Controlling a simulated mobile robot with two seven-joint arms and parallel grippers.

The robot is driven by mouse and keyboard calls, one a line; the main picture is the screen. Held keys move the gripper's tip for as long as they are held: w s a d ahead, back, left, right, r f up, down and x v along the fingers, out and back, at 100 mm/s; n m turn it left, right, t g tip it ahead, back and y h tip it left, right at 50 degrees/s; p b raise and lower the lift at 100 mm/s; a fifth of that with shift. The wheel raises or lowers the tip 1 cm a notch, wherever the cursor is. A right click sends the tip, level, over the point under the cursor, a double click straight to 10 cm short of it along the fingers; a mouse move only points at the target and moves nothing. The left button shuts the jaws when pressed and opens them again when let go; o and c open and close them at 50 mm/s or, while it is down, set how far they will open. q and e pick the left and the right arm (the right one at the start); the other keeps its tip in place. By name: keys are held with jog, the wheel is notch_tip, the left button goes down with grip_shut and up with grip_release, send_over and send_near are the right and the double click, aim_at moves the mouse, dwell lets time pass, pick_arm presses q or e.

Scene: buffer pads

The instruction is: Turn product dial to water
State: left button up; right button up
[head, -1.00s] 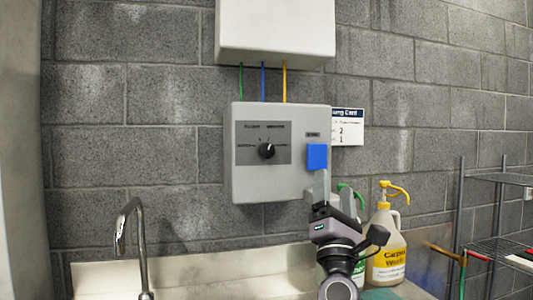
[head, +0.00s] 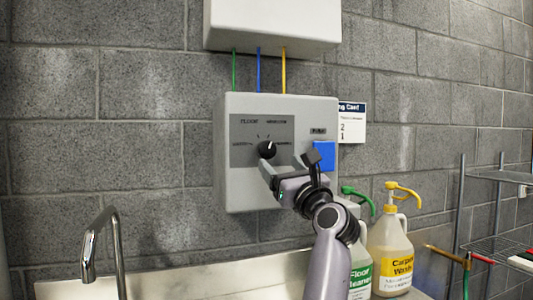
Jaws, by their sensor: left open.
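The product dial (head: 267,149) is a black knob with a white pointer mark, on a dark grey label panel (head: 245,126) of the light grey wall dispenser (head: 232,190). The pointer leans up and to the right; the labels around it are too small to read surely. A blue square button (head: 324,155) is on the dispenser's right side. My left gripper (head: 269,172) is open, just below the dial, with its fingers pointing toward it. I cannot tell whether a finger touches the knob. My right gripper is not in view.
Green, blue and yellow tubes run up to a white box (head: 272,24). Below stand a metal faucet (head: 113,235), a sink ledge (head: 190,275), a green-pump bottle (head: 360,265) and a yellow-pump jug (head: 390,247). A wire rack (head: 495,245) is at right.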

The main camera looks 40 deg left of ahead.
aim_at(269, 152)
pick_arm(q)
jog(key=p+x, duration=0.2)
jog(key=x, duration=0.4)
jog(key=shift+s+d+r, duration=0.1)
jog(key=shift+r, duration=0.05)
jog(key=shift+w+a, duration=0.2)
jog(key=shift+a, duration=0.25)
jog(key=c, duration=1.1)
